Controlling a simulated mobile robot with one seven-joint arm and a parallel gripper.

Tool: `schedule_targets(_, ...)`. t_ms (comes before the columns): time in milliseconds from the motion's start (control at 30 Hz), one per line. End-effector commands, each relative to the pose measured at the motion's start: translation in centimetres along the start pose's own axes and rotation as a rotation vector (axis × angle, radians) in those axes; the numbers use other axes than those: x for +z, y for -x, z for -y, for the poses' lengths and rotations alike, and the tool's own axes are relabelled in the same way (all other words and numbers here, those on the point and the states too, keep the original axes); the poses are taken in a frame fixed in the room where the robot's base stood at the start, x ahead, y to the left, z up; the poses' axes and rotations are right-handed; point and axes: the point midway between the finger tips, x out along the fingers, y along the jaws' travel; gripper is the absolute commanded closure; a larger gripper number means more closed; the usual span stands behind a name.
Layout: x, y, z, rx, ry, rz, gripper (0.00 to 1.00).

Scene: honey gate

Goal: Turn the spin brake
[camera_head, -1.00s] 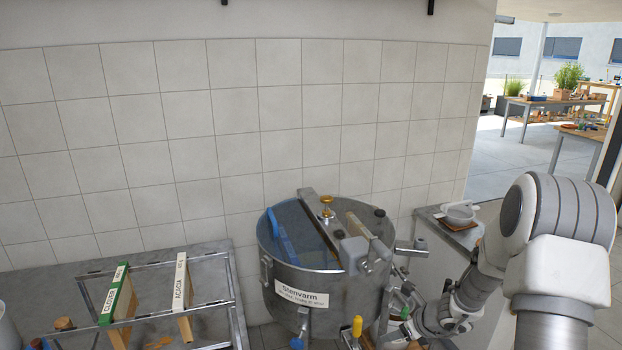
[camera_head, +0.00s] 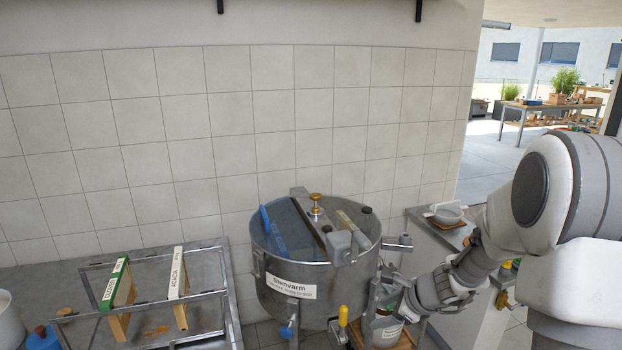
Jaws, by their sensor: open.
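The steel drum extractor (camera_head: 270,292), labelled "Stenvarm", stands at the centre against the tiled wall. A lever with a yellow grip (camera_head: 343,316) stands upright low on its front right. A grey crank-like part (camera_head: 397,243) juts from its upper right side. No label tells me which of these is the spin brake. My gripper (camera_head: 402,300) is low beside the drum's right side, to the right of the yellow grip and apart from it. It is open; its fingertips are small and hard to separate from the metal parts there.
At left, a metal rack (camera_head: 82,268) carries wooden frames marked Clover (camera_head: 116,288) and Acacia (camera_head: 178,285).

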Motion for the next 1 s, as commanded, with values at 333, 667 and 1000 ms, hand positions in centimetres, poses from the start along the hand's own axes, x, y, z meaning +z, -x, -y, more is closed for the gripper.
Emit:
schedule_targets(333, 7.6, 9.8, -5.2, 0.058, 0.719, 0.012, 0.36)
schedule_targets(667, 9.1, 18.1, -11.6, 0.133, 1.348, -0.067, 0.36)
schedule_targets(1000, 6.3, 25.2, -16.6, 0.233, 1.89, -0.242, 0.36)
